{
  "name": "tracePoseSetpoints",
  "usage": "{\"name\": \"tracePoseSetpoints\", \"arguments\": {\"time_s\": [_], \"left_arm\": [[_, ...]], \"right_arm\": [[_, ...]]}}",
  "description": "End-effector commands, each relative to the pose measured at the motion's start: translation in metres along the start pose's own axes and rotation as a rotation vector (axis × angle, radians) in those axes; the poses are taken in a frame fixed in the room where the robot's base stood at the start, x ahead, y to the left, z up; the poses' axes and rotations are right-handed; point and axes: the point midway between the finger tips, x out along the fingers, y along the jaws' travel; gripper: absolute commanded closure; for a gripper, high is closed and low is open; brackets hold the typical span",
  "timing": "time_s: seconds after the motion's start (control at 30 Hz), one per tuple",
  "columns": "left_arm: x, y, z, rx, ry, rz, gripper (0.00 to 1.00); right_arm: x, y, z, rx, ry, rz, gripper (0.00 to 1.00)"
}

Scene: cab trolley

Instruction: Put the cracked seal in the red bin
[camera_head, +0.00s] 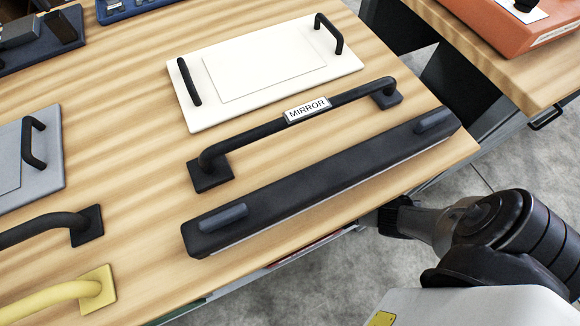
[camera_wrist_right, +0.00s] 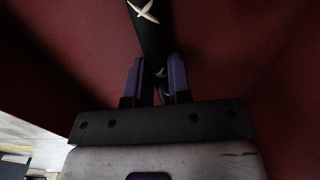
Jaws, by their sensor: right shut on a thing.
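The cracked seal (camera_wrist_right: 152,40), a black strip with a pale, jagged star-shaped mark, shows at the top middle of the right wrist view. My right gripper (camera_wrist_right: 157,75) is shut on its near end between two purple fingers. Dark red surfaces (camera_wrist_right: 235,60) fill most of that view around the seal and look like the inside of the red bin; its rim cannot be made out. In the head view my right arm reaches in at the lower right beside the table edge, and its gripper is hidden there. My left gripper is not in view.
The wooden table (camera_head: 140,155) holds a long black bar (camera_head: 320,180), a black handle labelled MIRROR (camera_head: 260,128), a white panel with black grips (camera_head: 345,65), a grey panel (camera_head: 50,165) and a yellow handle (camera_head: 60,295). An orange case (camera_head: 490,25) stands at the upper right.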

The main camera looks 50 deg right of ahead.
Motion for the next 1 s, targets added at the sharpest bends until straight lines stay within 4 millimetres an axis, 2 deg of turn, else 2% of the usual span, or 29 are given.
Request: {"name": "tracePoseSetpoints", "arguments": {"time_s": [0.07,0.1,0.33,0.7,1.0], "left_arm": [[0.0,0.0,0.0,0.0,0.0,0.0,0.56],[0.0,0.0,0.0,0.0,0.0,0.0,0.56],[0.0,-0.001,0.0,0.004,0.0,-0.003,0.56],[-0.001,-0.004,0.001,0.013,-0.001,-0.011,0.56],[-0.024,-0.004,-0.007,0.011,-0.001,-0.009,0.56]], "right_arm": [[0.002,0.0,0.0,0.0,0.0,0.0,1.0],[0.002,0.0,0.0,0.0,0.0,0.0,0.78],[0.002,0.0,0.0,0.0,0.0,0.0,0.56],[-0.002,0.0,0.0,0.0,0.0,0.0,0.56],[-0.031,0.001,0.001,0.0,-0.002,0.001,0.56]]}}
